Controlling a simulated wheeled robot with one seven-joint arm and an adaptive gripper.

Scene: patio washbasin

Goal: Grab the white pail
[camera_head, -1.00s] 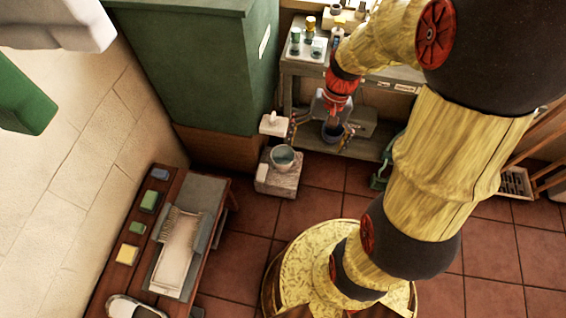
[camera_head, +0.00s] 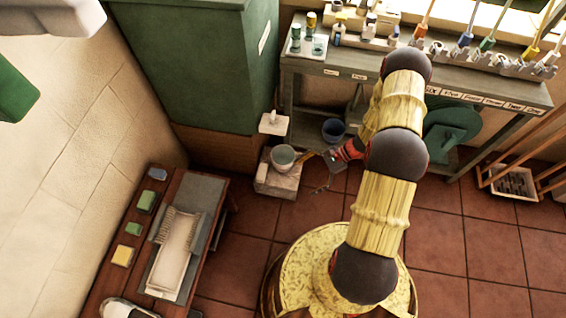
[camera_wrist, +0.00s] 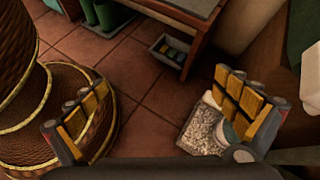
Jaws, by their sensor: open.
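The white pail (camera_head: 283,157) stands upright on a pale stone block at the foot of the green cabinet, with a dark or bluish inside. My gripper (camera_head: 314,173) is just right of the pail, low over the floor, its fingers spread and pointing left. In the wrist view my gripper (camera_wrist: 163,100) is open with only floor tiles between its fingers. There the pail (camera_wrist: 229,132) shows beside and partly behind the right finger, so most of it is hidden. I cannot tell whether that finger touches it.
The stone block (camera_head: 277,183) sits below a white tap fixture (camera_head: 273,123). A dark blue bucket (camera_head: 333,130) stands under the grey work table (camera_head: 460,82). A wooden bench (camera_head: 152,235) with brush and sponges is at left.

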